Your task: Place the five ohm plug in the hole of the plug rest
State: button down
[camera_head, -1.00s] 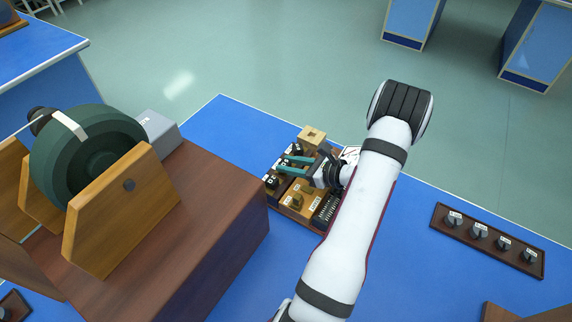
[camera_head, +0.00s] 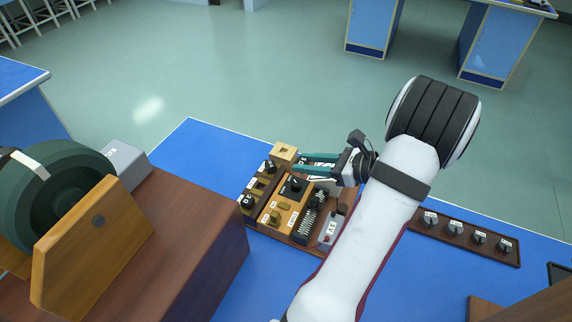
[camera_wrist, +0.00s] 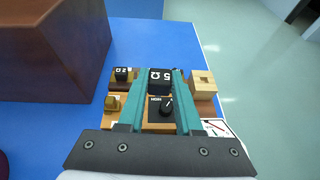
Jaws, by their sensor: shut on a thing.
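The five ohm plug (camera_wrist: 160,80) is black with a white "5 Ω" label. In the wrist view it sits between the tips of my gripper's two teal fingers, and my gripper (camera_wrist: 162,76) is shut on it. In the head view my gripper (camera_head: 304,164) is over the back part of the plug box, and the held plug is hard to make out there. The plug rest (camera_wrist: 203,82) is a pale wooden block with a square hole, just right of the fingers in the wrist view. It also shows at the back corner of the box in the head view (camera_head: 284,150). Its hole looks empty.
Another black plug (camera_wrist: 122,74) stands left of the fingers. A dial knob (camera_wrist: 167,107) lies below them. A large brown cabinet (camera_head: 170,240) stands left of the box. A dark strip with several knobs (camera_head: 466,234) lies right. Blue bench is clear behind the box.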

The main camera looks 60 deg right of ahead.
jog(key=w+d+m+h, duration=0.1)
jog(key=d+m+h, duration=0.2)
jog(key=d+h, duration=0.15)
jog(key=m+g+h, duration=0.4)
jog(key=m, duration=0.1)
send_over(285, 147)
jog(key=s+a, duration=0.2)
jog(key=a, duration=0.1)
notch_tip(285, 147, down, 6)
jog(key=shift+d+f, duration=0.15)
jog(key=shift+f, duration=0.05)
jog(key=shift+w+d+f, duration=0.1)
jog(key=shift+w+f, duration=0.1)
jog(key=shift+f, duration=0.9)
jog(key=shift+w+f, duration=0.2)
jog(key=shift+f, duration=0.9)
jog(key=shift+f, duration=0.1)
jog(key=c, duration=0.6)
grip_release()
